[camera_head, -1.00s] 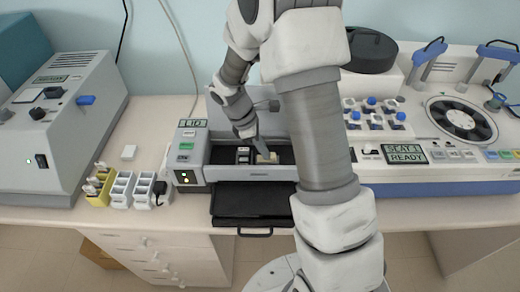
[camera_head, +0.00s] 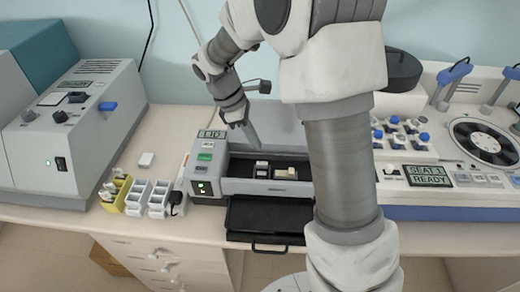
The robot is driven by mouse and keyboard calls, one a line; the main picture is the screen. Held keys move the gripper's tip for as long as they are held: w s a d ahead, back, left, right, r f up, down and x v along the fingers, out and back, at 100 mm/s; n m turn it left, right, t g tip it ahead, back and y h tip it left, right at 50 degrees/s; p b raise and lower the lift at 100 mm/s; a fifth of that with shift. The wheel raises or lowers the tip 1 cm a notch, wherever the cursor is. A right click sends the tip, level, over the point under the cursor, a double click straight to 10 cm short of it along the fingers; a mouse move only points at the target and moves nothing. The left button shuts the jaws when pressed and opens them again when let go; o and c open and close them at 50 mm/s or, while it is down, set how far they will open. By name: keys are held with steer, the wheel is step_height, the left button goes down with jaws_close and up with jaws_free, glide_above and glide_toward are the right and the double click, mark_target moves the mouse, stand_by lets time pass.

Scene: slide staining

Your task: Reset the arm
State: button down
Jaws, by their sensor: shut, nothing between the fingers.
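My arm spans the middle of the head view. My gripper (camera_head: 253,140) is shut and empty, its narrow tip pointing down. It appears above the open bay of the grey staining machine (camera_head: 208,155), apart from the small blocks in it. A dark-and-white block (camera_head: 262,169) and a cream-topped block (camera_head: 287,174) sit side by side in the bay. My arm hides the bay's right end.
A black tray (camera_head: 262,216) juts from the machine's front. Small racks (camera_head: 158,197) and a yellow holder (camera_head: 115,192) stand left of it. A grey device (camera_head: 75,125) is at far left. A round rotor unit (camera_head: 482,141) is at right.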

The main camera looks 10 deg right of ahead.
steer(key=shift+a+r, duration=0.1)
stand_by(0.4)
steer(key=s+d+r+m+t+y, duration=0.2)
steer(key=s+r+m+t, duration=0.1)
steer(key=s+r+m, duration=0.55)
steer(key=s+r+m+t+y+b, duration=0.1)
steer(key=s+r+m+t, duration=0.3)
steer(key=s, duration=0.8)
steer(key=shift+s+r+m+y, duration=0.15)
steer(key=shift+r+m+y, duration=0.45)
steer(key=shift+m, duration=0.35)
